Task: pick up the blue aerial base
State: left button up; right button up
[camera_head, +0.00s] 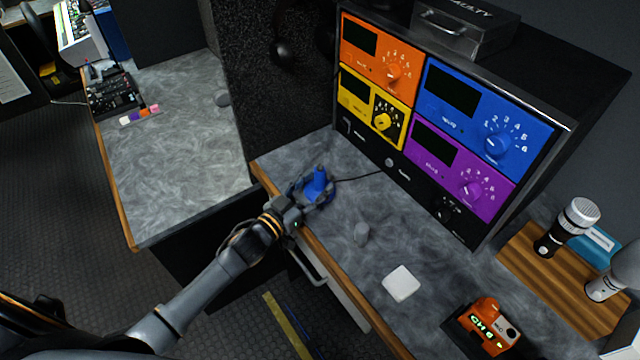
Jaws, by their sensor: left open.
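The blue aerial base (318,184) stands on the grey speckled counter (345,215) near its left end, with a short upright blue stub. A thin dark cable runs from near it toward the rack. My left gripper (312,189) reaches in from the lower left, with its open fingers around the blue base. I cannot tell whether the fingers touch it. My right gripper is not in view.
A rack with orange, yellow, blue and purple panels (452,103) stands behind. Microphones (567,228) stand on a wooden board at right.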

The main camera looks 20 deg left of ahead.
pick_arm(q)
jog(key=shift+w+d, duration=0.2)
jog(key=shift+w, duration=0.25)
jog(key=c, duration=0.7)
grip_shut()
jog(key=shift+r, duration=0.1)
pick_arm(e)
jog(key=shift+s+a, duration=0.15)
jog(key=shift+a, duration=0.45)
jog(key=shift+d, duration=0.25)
